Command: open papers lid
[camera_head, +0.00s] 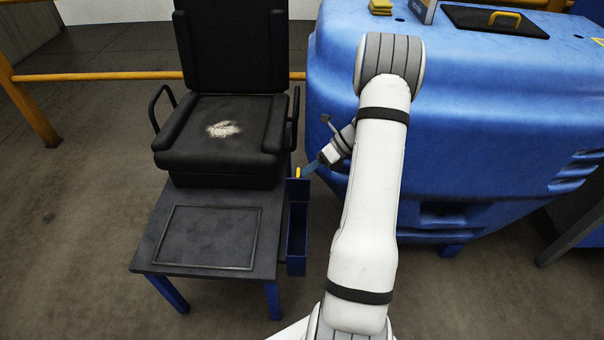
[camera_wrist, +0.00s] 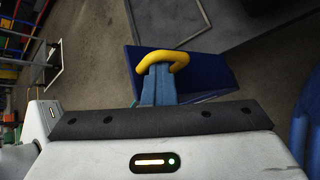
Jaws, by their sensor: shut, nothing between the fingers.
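A narrow blue papers box (camera_head: 297,265) hangs on the right side of the small table. Its lid (camera_head: 297,189) appears raised at the far end, with a dark hollow showing in front of it. A yellow handle (camera_head: 299,172) sits at the lid's top edge. In the wrist view the curved yellow handle (camera_wrist: 163,58) loops around the tips of my gripper (camera_wrist: 158,72). The blue fingers are together, with nothing between them. In the head view my gripper (camera_head: 309,168) is just right of the handle. Whether the fingers touch the handle is unclear.
A black armchair seat (camera_head: 190,135) with a pale worn patch stands behind the table (camera_head: 205,235). A large blue machine (camera_head: 470,120) stands close on the right. A yellow rail (camera_head: 90,77) runs behind. The floor at left is clear.

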